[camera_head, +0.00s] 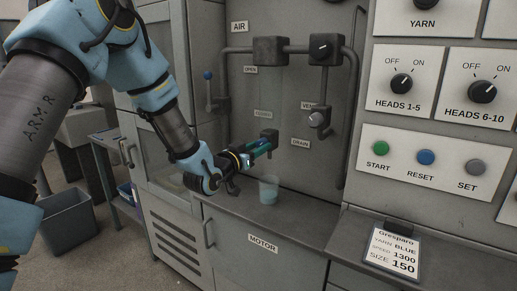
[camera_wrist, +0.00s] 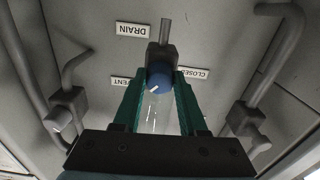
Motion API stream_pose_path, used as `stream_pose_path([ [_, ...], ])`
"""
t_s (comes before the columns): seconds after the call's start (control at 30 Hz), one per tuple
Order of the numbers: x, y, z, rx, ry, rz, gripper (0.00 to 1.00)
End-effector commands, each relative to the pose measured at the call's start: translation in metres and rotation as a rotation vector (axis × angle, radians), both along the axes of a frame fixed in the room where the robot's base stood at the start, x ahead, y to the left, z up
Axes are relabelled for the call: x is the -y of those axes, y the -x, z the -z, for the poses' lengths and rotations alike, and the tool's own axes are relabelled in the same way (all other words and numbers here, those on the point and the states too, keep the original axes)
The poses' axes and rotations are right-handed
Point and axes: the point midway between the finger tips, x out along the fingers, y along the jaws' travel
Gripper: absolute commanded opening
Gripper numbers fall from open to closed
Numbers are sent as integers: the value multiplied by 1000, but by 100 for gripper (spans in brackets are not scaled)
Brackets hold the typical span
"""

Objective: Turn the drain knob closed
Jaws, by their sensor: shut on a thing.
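The drain knob (camera_wrist: 158,78) is a round blue knob with a white pointer line, on a dark block with a spout. In the wrist view its line slants to the lower left. My gripper (camera_wrist: 160,85) has its green fingers shut on it, one on each side. In the head view my gripper (camera_head: 262,148) reaches the block (camera_head: 270,137), and its fingers hide the knob's face. The DRAIN label (camera_head: 300,142) is to its right; it also shows in the wrist view (camera_wrist: 131,30). A CLOSED label (camera_wrist: 194,73) is partly behind a finger.
A clear cup (camera_head: 268,190) with bluish liquid stands on the ledge below the drain block. The vent valve (camera_head: 318,119) and pipes are at the right, and a blue-tipped lever (camera_head: 208,76) at the left. START, RESET and SET buttons (camera_head: 426,157) are farther right.

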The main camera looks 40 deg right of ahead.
Motion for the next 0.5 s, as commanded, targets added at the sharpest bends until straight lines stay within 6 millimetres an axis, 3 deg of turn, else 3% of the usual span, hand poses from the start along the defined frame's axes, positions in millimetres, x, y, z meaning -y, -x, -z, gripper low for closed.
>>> stream_pose_path([
  [0.5, -1, -1, 3, -384, 102, -3, 0],
])
